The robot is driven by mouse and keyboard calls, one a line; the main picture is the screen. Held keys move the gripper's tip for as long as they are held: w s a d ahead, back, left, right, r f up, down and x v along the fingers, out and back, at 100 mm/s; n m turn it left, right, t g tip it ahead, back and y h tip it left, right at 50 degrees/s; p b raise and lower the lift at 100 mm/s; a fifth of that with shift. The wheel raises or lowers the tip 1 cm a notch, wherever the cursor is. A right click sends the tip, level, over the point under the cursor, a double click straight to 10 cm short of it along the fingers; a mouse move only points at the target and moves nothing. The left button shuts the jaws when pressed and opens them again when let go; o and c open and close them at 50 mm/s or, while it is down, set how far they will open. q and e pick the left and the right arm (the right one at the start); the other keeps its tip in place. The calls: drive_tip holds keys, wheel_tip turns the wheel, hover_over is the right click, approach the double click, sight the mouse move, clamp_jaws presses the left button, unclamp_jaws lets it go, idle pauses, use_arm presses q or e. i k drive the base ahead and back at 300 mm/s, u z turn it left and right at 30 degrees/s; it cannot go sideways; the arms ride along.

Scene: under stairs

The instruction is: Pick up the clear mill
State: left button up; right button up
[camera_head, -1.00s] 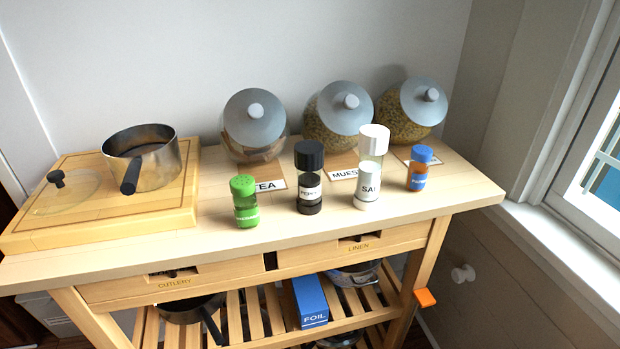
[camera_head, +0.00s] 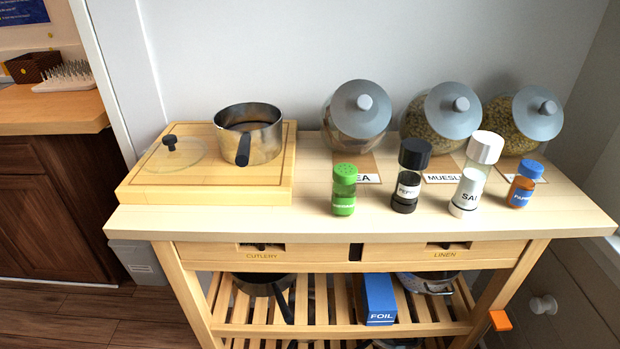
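Two mills stand upright on the wooden trolley top (camera_head: 260,218). One has a white cap, a clear upper body and a white label reading SAL (camera_head: 469,190). The other has a black cap, a clear middle and a dark base (camera_head: 407,192). A green-capped shaker (camera_head: 344,190) stands to their left, and a small blue-capped paprika jar (camera_head: 522,188) to their right. They stand apart with small gaps.
Several glass jars with grey lids (camera_head: 360,108) stand behind the mills. A saucepan (camera_head: 252,135) and a glass lid (camera_head: 172,150) sit on a board (camera_head: 205,192) at left. A wall is behind; a counter (camera_head: 60,112) is at far left. The trolley's front strip is clear.

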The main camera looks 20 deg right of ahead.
sight(404, 200)
drive_tip(key=u, duration=0.85)
drive_tip(key=k, duration=0.4)
drive_tip(key=z, duration=1.9)
